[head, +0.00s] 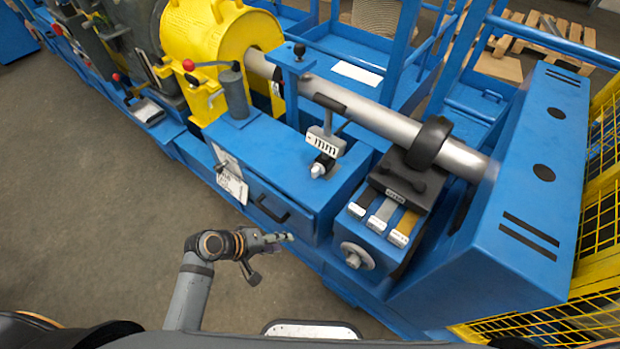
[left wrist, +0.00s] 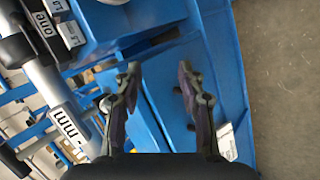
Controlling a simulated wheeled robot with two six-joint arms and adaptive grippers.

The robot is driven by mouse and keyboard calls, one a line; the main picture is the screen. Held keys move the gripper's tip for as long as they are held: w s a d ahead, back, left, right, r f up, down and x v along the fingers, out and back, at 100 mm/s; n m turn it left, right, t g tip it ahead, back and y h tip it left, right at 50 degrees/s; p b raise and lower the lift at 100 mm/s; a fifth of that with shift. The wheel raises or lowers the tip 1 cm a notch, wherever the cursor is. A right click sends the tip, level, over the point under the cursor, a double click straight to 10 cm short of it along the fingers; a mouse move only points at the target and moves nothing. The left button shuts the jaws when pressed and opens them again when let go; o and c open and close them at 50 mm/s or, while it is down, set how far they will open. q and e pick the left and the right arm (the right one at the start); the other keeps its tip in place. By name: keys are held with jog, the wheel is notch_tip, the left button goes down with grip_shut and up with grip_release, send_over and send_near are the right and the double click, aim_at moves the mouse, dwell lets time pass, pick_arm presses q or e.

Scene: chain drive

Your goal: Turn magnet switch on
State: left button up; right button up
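My left gripper (head: 272,240) is in front of the blue machine, low over the floor beside the drawer front. In the left wrist view its two fingers (left wrist: 160,85) are spread apart with nothing between them. I cannot tell for sure which part is the magnet switch. A small silver knob (head: 322,166) sits on the blue top below an "mm" plate (head: 325,140). A black block (head: 408,182) with a small label stands under the bar at the right. The gripper touches neither. My right gripper is not in view.
A silver bar (head: 385,123) runs from the yellow housing (head: 205,35) through a black ring (head: 429,143). Three labelled keys (head: 383,215) and a round handwheel (head: 357,256) are at the front right. A black handle (head: 272,208) sticks out of the drawer. Bare floor (head: 90,220) lies left.

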pick_arm(q)
jog(key=w+d+r+n+t+h, duration=0.2)
jog(key=w+d+n+h, duration=0.2)
jog(key=n, duration=0.1)
jog(key=n+t+y, duration=0.1)
jog(key=n+t, duration=0.7)
jog(key=n, duration=1)
send_near(313, 172)
jog(key=x, duration=0.9)
jog(key=shift+a, duration=0.1)
